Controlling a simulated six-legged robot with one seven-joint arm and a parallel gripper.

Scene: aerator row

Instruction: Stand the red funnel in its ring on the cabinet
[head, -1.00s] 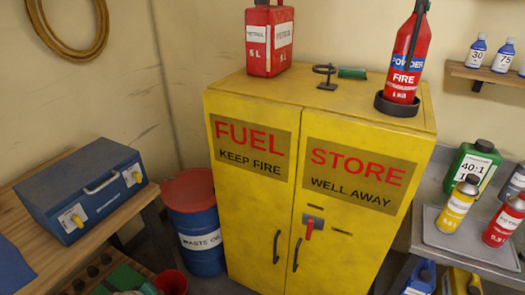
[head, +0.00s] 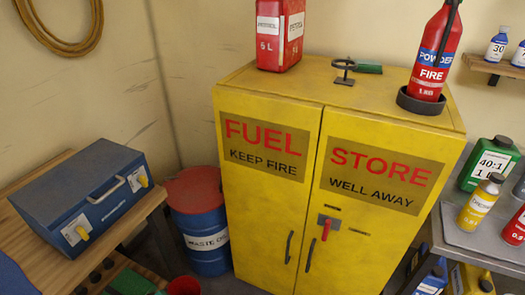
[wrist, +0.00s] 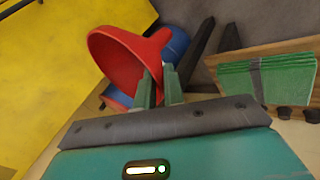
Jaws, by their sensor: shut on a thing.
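The red funnel (wrist: 127,58) is in my gripper (wrist: 160,85) in the wrist view. The jaws are shut on it near its rim side, and its wide mouth opens toward the lower left. The funnel is tilted, not upright. The small black ring (head: 344,65) stands on a short stand on top of the yellow cabinet (head: 265,200) in the head view. The ring is empty.
On the cabinet top, a red petrol can (head: 279,35) stands left of the ring, a green object (head: 368,68) lies right behind it, and a fire extinguisher (head: 433,55) stands at the right. A blue drum (head: 206,235) is beside the cabinet. A blue toolbox (head: 85,190) sits on the left bench.

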